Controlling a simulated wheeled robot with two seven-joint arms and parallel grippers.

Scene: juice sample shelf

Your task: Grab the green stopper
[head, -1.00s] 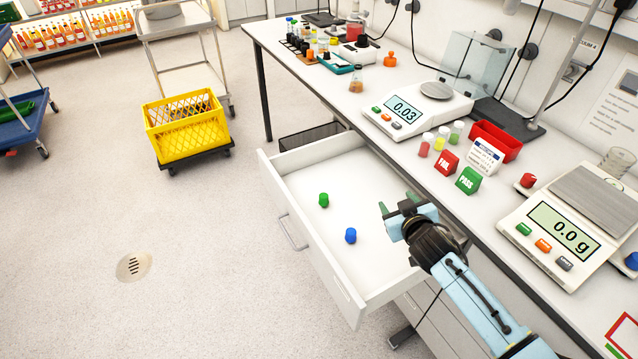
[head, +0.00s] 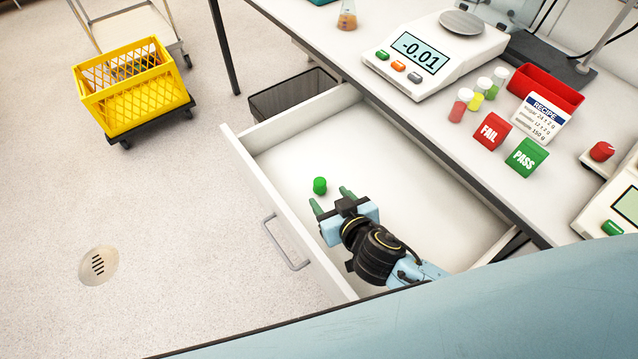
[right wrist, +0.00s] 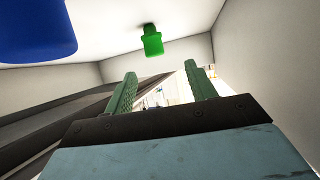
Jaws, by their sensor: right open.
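The green stopper (head: 320,186) stands on the white floor of the open drawer (head: 285,160). It also shows in the right wrist view (right wrist: 152,40), a little beyond the fingertips and roughly between their lines. My right gripper (head: 329,197) is inside the drawer area, open and empty, with its green fingers pointing toward the stopper. The two look close but apart. In the right wrist view my gripper's fingers (right wrist: 160,85) are spread. My left gripper is not in view.
A blue stopper (right wrist: 38,25) is close by at upper left in the right wrist view; the head view hides it. Drawer walls surround the space. The bench carries a scale (head: 436,55), vials and signs.

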